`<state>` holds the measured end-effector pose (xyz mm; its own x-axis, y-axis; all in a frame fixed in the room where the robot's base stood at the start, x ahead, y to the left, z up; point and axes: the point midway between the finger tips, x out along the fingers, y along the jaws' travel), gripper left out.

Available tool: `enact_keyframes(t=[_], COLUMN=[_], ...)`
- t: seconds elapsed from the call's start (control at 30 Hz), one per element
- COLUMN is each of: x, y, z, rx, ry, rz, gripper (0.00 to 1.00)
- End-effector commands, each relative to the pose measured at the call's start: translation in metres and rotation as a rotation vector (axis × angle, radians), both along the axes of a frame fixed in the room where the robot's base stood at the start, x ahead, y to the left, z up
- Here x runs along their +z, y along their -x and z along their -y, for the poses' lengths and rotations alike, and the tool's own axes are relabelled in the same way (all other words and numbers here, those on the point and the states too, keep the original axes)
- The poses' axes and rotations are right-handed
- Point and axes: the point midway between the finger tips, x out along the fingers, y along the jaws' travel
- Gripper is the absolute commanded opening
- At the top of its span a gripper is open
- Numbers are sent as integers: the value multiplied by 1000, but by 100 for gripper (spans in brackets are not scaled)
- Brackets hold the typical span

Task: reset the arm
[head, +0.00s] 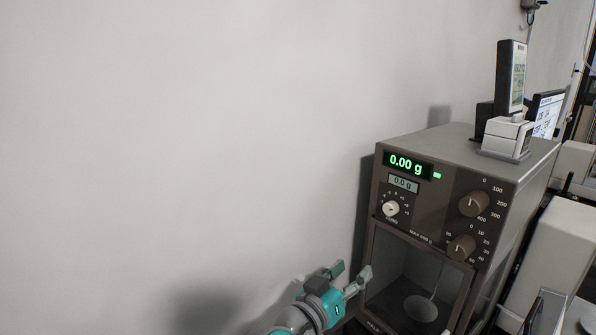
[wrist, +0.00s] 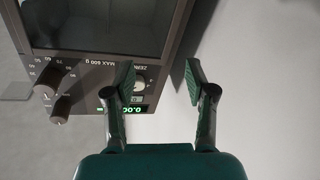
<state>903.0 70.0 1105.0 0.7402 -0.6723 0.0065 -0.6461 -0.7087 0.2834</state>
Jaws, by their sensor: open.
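My gripper (head: 351,277) is at the bottom of the head view, in front of the lower left side of a brown weighing balance (head: 430,205). Its fingers are apart with nothing between them. In the wrist view, the two green-padded fingers of my gripper (wrist: 158,84) stand open. The balance (wrist: 85,65) shows upside down there, behind and to the left of the fingers. The balance's green display reads 0.00 g. Most of my arm is out of the head view.
A small device with an upright screen (head: 511,80) stands on the balance's top. White equipment (head: 545,255) stands to the right. A round pan (head: 420,308) shows inside the balance chamber. A plain wall (head: 180,130) fills the left.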

Motion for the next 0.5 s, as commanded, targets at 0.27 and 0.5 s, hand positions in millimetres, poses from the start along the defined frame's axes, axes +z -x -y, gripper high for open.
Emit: enact_keyframes(t=[0.27,0.5], x=[-109,-187], y=[25,71], z=[22,36], rx=[206,375], ry=[82,99], rz=[-145,-240], gripper=[55,55])
